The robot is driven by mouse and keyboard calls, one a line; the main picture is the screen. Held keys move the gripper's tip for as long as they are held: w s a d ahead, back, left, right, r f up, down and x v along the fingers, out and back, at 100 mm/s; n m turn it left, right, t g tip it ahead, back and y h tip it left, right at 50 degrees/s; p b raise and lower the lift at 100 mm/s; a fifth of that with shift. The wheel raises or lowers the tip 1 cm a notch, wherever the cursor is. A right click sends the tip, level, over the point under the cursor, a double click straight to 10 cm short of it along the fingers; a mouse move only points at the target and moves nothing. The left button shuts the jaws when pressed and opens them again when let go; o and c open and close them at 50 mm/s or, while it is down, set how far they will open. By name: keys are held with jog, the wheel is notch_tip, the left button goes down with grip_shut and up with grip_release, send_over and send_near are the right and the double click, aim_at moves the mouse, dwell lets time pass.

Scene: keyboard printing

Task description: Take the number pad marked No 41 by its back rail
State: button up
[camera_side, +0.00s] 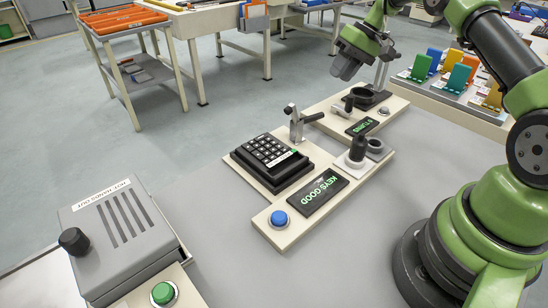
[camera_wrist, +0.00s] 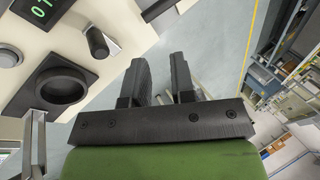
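A black number pad (camera_side: 268,150) with rows of dark keys sits in a black holder on a cream fixture board, under a metal toggle clamp (camera_side: 297,122). A pale strip runs along one side of it; its marking is too small to read. My gripper (camera_side: 345,68) is up and to the right of the pad in the side view, above the far end of the fixture and well apart from the pad. In the wrist view my gripper's two dark fingers (camera_wrist: 164,76) stand apart with floor showing between them, holding nothing. The pad is not in the wrist view.
A "KEYS GOOD" display (camera_side: 322,190) and a blue button (camera_side: 279,218) are beside the pad. A black ring-shaped holder (camera_wrist: 62,84) and a knob (camera_wrist: 98,42) lie left of my fingers. A grey box (camera_side: 120,232) stands front left. Coloured cards (camera_side: 458,78) stand back right.

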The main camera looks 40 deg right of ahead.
notch_tip(320, 180, up, 5)
jog(key=n+g+h, duration=0.3)
jog(key=n+h, duration=0.2)
jog(key=n, duration=1.7)
send_over(291, 167)
notch_tip(291, 167, down, 12)
jog(key=shift+w+r, duration=0.1)
jog(key=shift+r, duration=0.1)
jog(key=shift+f, duration=2.75)
grip_shut()
